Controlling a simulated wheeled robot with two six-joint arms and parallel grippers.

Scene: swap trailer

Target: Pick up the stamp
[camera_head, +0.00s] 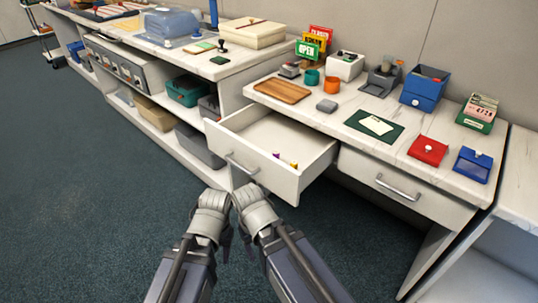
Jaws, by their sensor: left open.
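A small stamp with a dark upright handle (222,46) appears to stand on the left counter, beside a dark green pad (220,60). It is small in the view, so its details are hard to tell. My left gripper (226,243) hangs low in front of the open drawer, open and well away from the stamp. My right gripper (247,240) is close beside it, mostly hidden by its own wrist, and its jaws cannot be made out. Neither gripper touches the stamp.
An open white drawer (228,140) juts out with small purple and yellow items inside. The right counter holds a wooden tray (282,91), a green mat (358,121), a blue box (425,87) and red box (428,150). The floor at left is clear.

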